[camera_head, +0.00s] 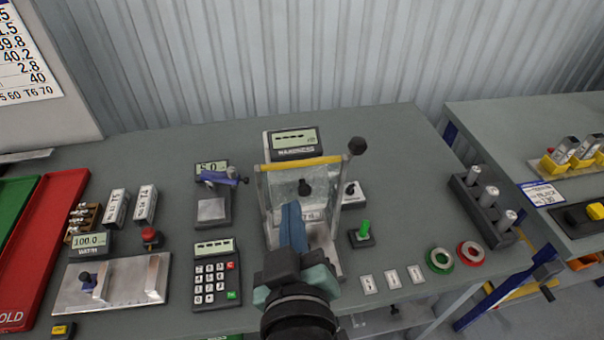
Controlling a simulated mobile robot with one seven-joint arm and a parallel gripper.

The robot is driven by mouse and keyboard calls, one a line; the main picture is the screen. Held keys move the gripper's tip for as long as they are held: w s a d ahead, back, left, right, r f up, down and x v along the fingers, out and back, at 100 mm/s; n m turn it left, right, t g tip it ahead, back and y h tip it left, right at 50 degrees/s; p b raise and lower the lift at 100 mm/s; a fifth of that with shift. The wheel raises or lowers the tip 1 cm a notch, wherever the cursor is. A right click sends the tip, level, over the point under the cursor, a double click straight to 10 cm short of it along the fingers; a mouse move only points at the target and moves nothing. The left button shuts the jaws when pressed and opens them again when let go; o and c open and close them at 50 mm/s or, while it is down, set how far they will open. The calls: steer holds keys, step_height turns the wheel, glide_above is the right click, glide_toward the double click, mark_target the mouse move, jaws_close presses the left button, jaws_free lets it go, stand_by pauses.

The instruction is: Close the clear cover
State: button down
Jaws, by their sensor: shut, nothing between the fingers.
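The clear cover (283,182) stands raised and upright, or nearly so, on the instrument in the middle of the table. A yellow strip (300,163) runs along its top edge, and a black knob (304,187) shows at its middle. My gripper (291,208) reaches in from the bottom of the view, its blue fingers together and empty. The fingers overlap the lower part of the cover in the picture; I cannot tell whether they touch it. My gripper and wrist hide part of the instrument's base.
A black-ball lever (357,147) rises right of the cover. A green-handled switch (364,234) stands to the right and a keypad (216,274) to the left. The table (400,150) is clear at back right.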

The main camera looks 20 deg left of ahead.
steer(key=b, duration=0.1)
glide_toward(297, 174)
steer(key=w+a, duration=0.2)
steer(key=w, duration=0.1)
steer(key=shift+w+a+r, duration=0.25)
steer(key=shift+w+a, duration=0.05)
steer(key=shift+a, duration=0.05)
steer(key=shift+w+d+f, duration=0.1)
steer(key=shift+d+f, duration=0.2)
steer(key=shift+f, duration=0.35)
step_height(297, 174, down, 14)
steer(key=b, duration=1.2)
steer(key=shift+r, duration=0.25)
